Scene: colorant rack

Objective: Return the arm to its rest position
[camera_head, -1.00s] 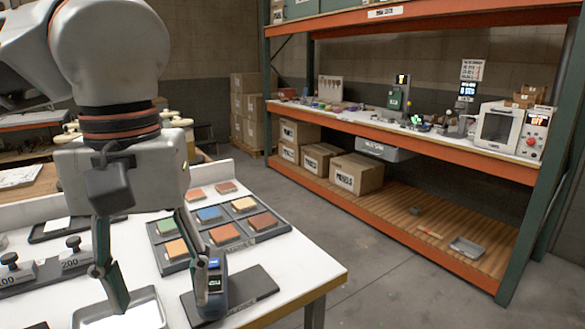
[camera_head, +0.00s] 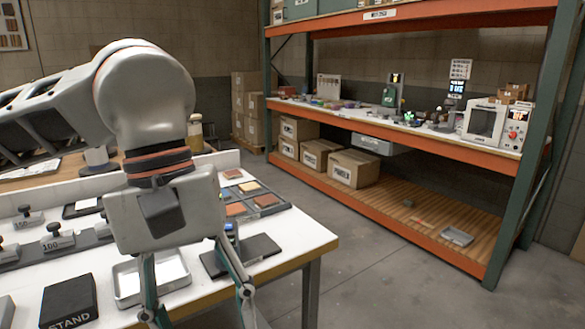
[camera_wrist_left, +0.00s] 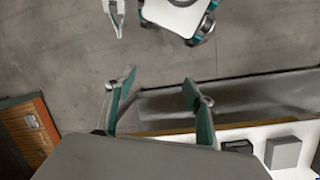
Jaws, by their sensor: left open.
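My left gripper (camera_head: 198,305) hangs in the head view with its two fingers apart and nothing between them. It is at the front edge of the white table (camera_head: 308,243), and its fingertips appear past that edge. The arm comes in from the left, bent, with the palm pointing down.
The table holds a metal tray (camera_head: 127,281), a black STAND block (camera_head: 68,300), weights (camera_head: 57,238), a black pad (camera_head: 262,246), a partly hidden handheld device (camera_head: 231,228) and a rack of colored tiles (camera_head: 270,211). An orange shelf (camera_head: 400,205) stands at right; floor between is clear.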

